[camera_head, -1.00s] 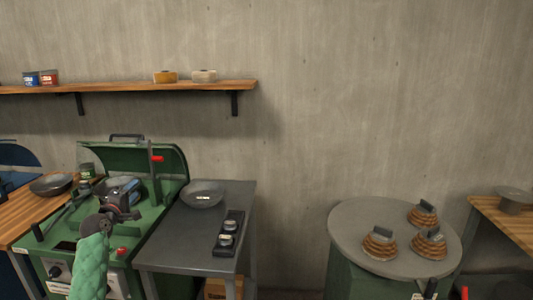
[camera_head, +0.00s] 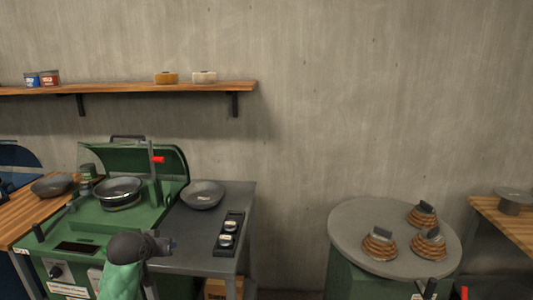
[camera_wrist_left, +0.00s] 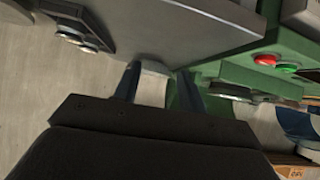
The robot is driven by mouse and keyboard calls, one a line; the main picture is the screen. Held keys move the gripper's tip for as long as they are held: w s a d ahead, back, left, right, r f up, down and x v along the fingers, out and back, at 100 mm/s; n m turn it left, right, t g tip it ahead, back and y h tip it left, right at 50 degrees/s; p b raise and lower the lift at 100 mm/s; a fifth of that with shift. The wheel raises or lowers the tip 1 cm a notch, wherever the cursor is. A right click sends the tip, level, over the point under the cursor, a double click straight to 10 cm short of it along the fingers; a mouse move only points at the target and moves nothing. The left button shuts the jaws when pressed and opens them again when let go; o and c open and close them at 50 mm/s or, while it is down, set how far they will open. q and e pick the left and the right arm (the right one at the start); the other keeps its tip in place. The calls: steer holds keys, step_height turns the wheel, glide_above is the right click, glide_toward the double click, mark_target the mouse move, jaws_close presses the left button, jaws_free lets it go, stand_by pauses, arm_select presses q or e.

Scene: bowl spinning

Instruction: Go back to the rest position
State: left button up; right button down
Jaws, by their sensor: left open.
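My left gripper (camera_head: 168,243) is at the lower left of the head view, in front of the dark side table, with its green-sleeved arm below it. In the left wrist view its two fingers (camera_wrist_left: 157,84) stand apart with nothing between them. A dark metal bowl (camera_head: 118,190) sits on the green spinning machine (camera_head: 88,218), beyond the gripper and apart from it. A second dark bowl (camera_head: 202,196) sits at the back of the side table (camera_head: 190,232).
The machine carries red and green buttons (camera_wrist_left: 275,63). A wall shelf (camera_head: 130,88) hangs above. Floor between the tables looks clear.

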arm_select(q)
steer(key=s+d+f+g, duration=0.3)
steer(key=s+f, duration=0.6)
steer(key=s, duration=0.6)
steer(key=s+d+f+m+g, duration=0.1)
steer(key=s+d+f+g, duration=0.1)
steer(key=s+d+f, duration=0.6)
steer(key=s+d+f+m+g+h, duration=0.1)
steer(key=s+d+f+g, duration=0.2)
steer(key=s, duration=1.8)
steer(key=d+f, duration=0.3)
steer(key=f, duration=0.5)
steer(key=shift+s+g, duration=0.3)
steer(key=shift+s, duration=0.1)
